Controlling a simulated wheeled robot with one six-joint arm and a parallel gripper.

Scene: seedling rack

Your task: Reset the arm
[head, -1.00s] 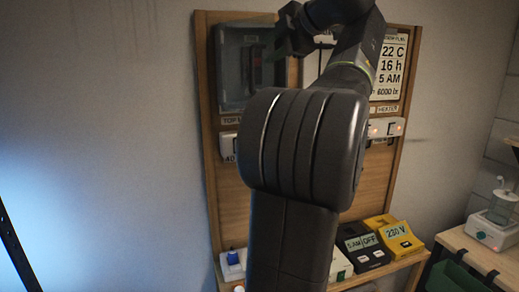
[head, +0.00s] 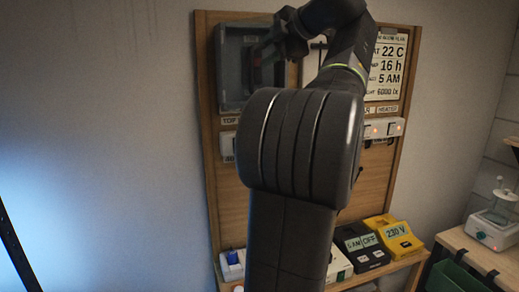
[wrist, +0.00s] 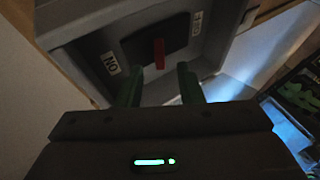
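My gripper (wrist: 159,90) shows in the wrist view with its two green fingers apart and nothing between them. Beyond the fingertips is a grey switch box with a red lever (wrist: 160,53), between an ON label (wrist: 111,63) and an OFF label (wrist: 197,23). The fingers look apart from the lever, though the gap is hard to judge. In the head view my arm is raised and bent, with my gripper (head: 272,47) in front of the grey box (head: 233,85) at the board's upper left. The lever is hard to make out there.
The wooden board (head: 208,150) carries a plan card (head: 390,65) and white switches (head: 384,129). A yellow 230 V box (head: 394,233) and a black timer box (head: 361,245) stand on its shelf. My arm hides the board's middle. A side table (head: 480,255) stands right.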

